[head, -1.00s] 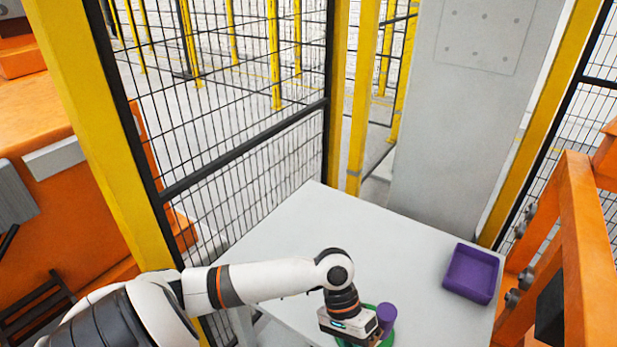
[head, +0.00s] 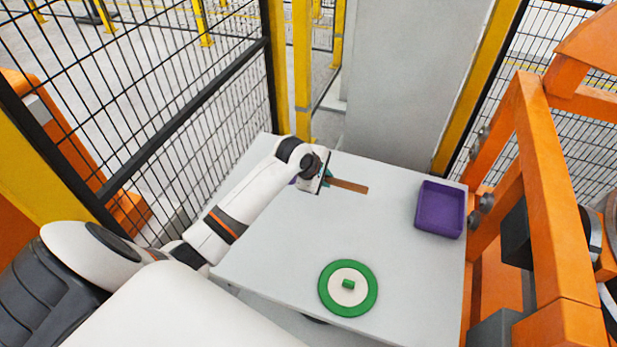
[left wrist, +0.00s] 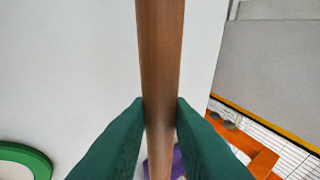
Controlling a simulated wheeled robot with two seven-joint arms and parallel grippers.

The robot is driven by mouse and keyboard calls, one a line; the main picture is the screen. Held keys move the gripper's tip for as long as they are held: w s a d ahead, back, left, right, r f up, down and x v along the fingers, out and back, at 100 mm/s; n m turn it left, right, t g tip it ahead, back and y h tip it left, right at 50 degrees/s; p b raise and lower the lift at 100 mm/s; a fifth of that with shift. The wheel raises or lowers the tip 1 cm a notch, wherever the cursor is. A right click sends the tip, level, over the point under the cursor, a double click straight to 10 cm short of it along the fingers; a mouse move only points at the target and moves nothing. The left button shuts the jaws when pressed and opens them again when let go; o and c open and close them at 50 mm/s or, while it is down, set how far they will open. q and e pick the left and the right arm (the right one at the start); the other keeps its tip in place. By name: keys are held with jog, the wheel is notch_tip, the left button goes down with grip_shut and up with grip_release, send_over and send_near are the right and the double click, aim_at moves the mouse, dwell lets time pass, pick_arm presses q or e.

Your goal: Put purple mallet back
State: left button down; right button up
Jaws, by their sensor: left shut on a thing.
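My left gripper (head: 325,180) is shut on the brown handle (head: 350,186) of the mallet, above the far left part of the table. The handle points right, out past the fingers. A bit of purple (head: 293,182) shows left of the hand, likely the mallet's head, mostly hidden. In the left wrist view the green fingers (left wrist: 160,110) clamp the handle (left wrist: 160,50) from both sides. A purple patch (left wrist: 177,162) shows beyond them, and I cannot tell whether it is the tray. An empty purple tray (head: 421,205) sits at the table's right. My right gripper is out of view.
A green-rimmed disc (head: 368,290) with a pale centre and small green knob lies at the table's front. The white table (head: 400,265) is clear between disc and tray. An orange gantry frame (head: 540,180) stands at right, with mesh fence (head: 130,90) and a grey pillar (head: 410,80) behind.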

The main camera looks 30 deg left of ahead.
pick_arm(q)
notch_tip(320, 180, down, 3)
jog(key=shift+r, duration=0.1)
jog(key=shift+f, duration=2.3)
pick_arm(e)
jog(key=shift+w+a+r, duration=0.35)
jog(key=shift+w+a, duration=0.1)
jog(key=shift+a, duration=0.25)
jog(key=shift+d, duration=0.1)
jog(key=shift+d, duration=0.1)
pick_arm(q)
jog(key=shift+f, duration=0.35)
jog(key=c, duration=1.3)
grip_release()
jog(key=shift+f, duration=0.1)
jog(key=shift+s, duration=0.1)
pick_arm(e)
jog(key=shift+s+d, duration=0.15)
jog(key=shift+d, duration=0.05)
